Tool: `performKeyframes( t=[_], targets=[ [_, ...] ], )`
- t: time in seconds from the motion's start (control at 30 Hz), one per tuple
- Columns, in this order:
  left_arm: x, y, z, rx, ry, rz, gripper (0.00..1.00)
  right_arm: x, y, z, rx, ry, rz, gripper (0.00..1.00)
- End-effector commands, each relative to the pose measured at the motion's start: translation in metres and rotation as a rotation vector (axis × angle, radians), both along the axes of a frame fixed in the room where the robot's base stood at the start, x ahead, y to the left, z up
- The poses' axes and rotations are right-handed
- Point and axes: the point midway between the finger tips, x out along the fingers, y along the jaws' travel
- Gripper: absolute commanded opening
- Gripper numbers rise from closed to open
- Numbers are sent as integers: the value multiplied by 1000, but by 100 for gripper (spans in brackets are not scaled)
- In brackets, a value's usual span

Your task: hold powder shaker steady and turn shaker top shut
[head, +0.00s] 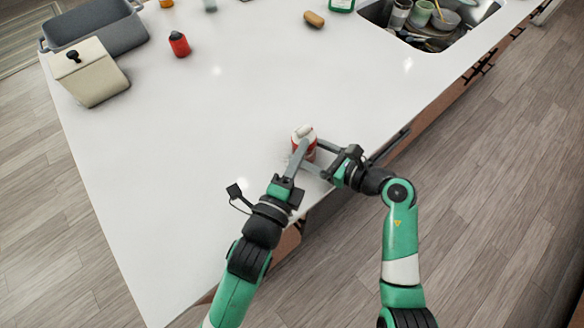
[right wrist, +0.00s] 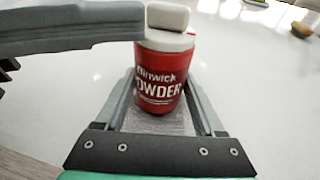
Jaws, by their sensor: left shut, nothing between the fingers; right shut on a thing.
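The red powder shaker (head: 309,153) with white lettering stands upright on the white counter near its front edge. It also shows in the right wrist view (right wrist: 160,92). Its white shaker top (right wrist: 168,38) carries a pale raised piece (right wrist: 167,15). My right gripper (head: 317,154) is shut on the shaker's red body, one finger on each side. My left gripper (head: 298,152) is shut with nothing between its fingers, close beside the shaker top; in the right wrist view its grey finger (right wrist: 75,27) reaches in from the left to the top. I cannot tell whether they touch.
A sink (head: 378,13) with stacked dishes is at the upper right. A brown oblong thing (head: 314,19), a red bottle (head: 179,44), a cream canister (head: 88,73) and a grey tub (head: 110,27) stand farther back. The counter (head: 220,110) around the shaker is clear.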

Motion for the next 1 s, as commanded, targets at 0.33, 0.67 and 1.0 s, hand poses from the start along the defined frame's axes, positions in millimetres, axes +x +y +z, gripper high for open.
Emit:
performKeyframes(
  t=[0.33, 0.67, 1.0],
  targets=[
    [-69, 12, -1, 0, 0, -1, 0, 0, 0, -2, -3, 3, 0, 39],
    [-105, 35, 0, -2, -2, -2, 0, -1, 0, -3, -3, 5, 1, 39],
    [-105, 35, 0, -1, -3, -2, 0, -1, 0, -2, -2, 4, 2, 100]
  ],
)
